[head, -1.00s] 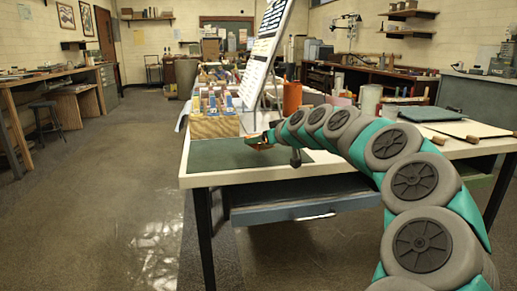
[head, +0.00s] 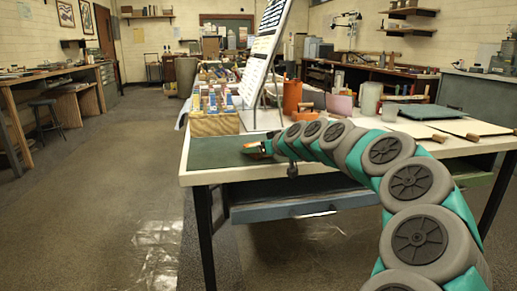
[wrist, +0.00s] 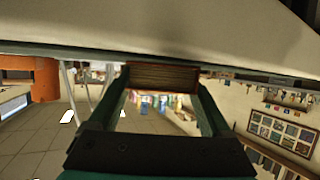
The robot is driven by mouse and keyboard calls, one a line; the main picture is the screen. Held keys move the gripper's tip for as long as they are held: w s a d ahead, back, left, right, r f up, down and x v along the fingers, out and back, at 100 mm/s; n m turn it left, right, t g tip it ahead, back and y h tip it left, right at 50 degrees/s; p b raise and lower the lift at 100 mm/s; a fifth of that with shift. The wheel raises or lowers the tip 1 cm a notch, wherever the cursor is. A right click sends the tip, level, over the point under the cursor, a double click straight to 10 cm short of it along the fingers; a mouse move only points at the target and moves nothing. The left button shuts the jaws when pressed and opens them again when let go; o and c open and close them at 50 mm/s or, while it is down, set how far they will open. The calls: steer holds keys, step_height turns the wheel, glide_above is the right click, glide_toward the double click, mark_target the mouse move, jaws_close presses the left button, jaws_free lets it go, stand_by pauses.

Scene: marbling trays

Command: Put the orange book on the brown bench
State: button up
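My gripper (head: 250,149) is low over the green mat (head: 210,155) at the left end of the white-topped table, with a small orange patch at its tip in the head view.
The wooden crate (head: 213,126) and a leaning chart board (head: 262,60) stand just behind the mat. An orange container (head: 292,97), a grey cylinder (head: 371,98) and pale boards (head: 466,128) are farther right. The floor (head: 110,190) left of the table is open.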

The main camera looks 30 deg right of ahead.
steer(key=shift+o, duration=1.1)
steer(key=shift+r, duration=0.1)
steer(key=shift+s+r, duration=0.1)
steer(key=shift+r, duration=0.05)
steer(key=v, duration=1.1)
steer(key=shift+s+r+b, duration=0.15)
steer(key=shift+s+b, duration=0.15)
steer(key=shift+s, duration=0.05)
steer(key=shift+d, duration=0.15)
